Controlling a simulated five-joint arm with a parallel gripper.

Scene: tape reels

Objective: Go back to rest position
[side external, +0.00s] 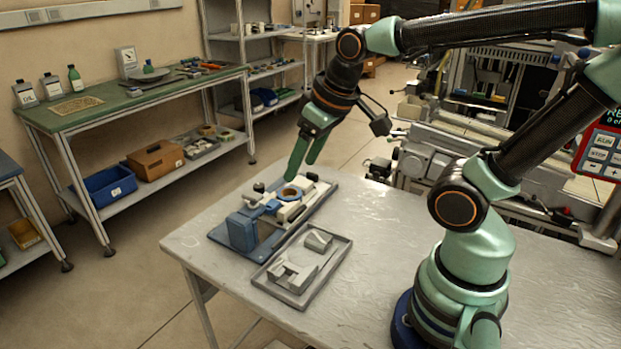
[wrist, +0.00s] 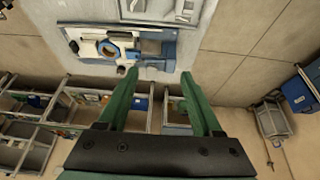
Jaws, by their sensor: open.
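My gripper (side external: 308,158) is in the air above the fixture in the side external view, with green fingers pointing down. In the wrist view its two fingers (wrist: 160,74) are spread wide, with nothing between them. The blue and cream fixture (side external: 244,229) stands on the table's far left part. A round ring with an orange-brown rim (side external: 291,192) sits on it, below my fingers and apart from them. In the wrist view the fixture (wrist: 125,48) lies past the fingertips, with the dark round ring (wrist: 109,48) on its left part.
A grey tray (side external: 321,281) with grey blocks lies beside the fixture on the pale table (side external: 385,255). The table between the tray and my base is clear. A green-topped bench (side external: 110,110) stands at the left, and machinery (side external: 440,150) stands behind the table.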

